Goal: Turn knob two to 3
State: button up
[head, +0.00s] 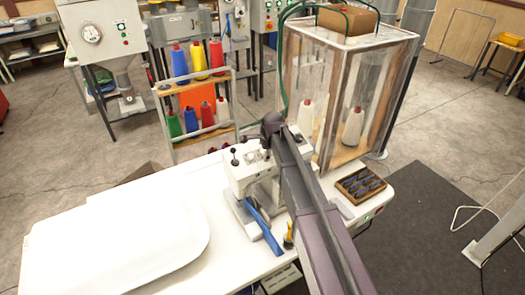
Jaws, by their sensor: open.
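A white sewing machine (243,178) stands on the white table, with small black knobs (234,152) on its upper left part. No number or pointer can be read on them, and I cannot tell which is knob two. My arm reaches in from the lower right and covers the right part of the machine. My gripper (266,152) is at the arm's far end, small and dark, close over the top of the machine. It is open, with nothing seen in it. Whether it touches a knob is hidden.
A wooden tray of dark items (361,186) lies at right. Behind stand a clear-walled cabinet (350,85) with thread cones and a rack of coloured cones (196,95).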

jog(key=shift+p+v, duration=1.8)
jog(key=shift+v, duration=0.3)
jog(key=shift+s+d+f, duration=0.1)
jog(key=shift+d+f, duration=0.1)
jog(key=shift+f, duration=0.1)
jog(key=s+d+f+n+g+h+b, duration=0.1)
jog(key=s+d+f+n+b, duration=0.6)
jog(key=s+d+f+b, duration=0.3)
jog(key=s+d+f+n+g+h+b, duration=0.1)
jog(key=s+d+f+n+b, duration=0.6)
jog(key=s, duration=0.8)
jog(key=d+f+g+b, duration=0.1)
jog(key=d+f+b, duration=0.2)
jog(key=d, duration=0.1)
jog(key=shift+d+f, duration=0.35)
jog(key=shift+f, duration=0.05)
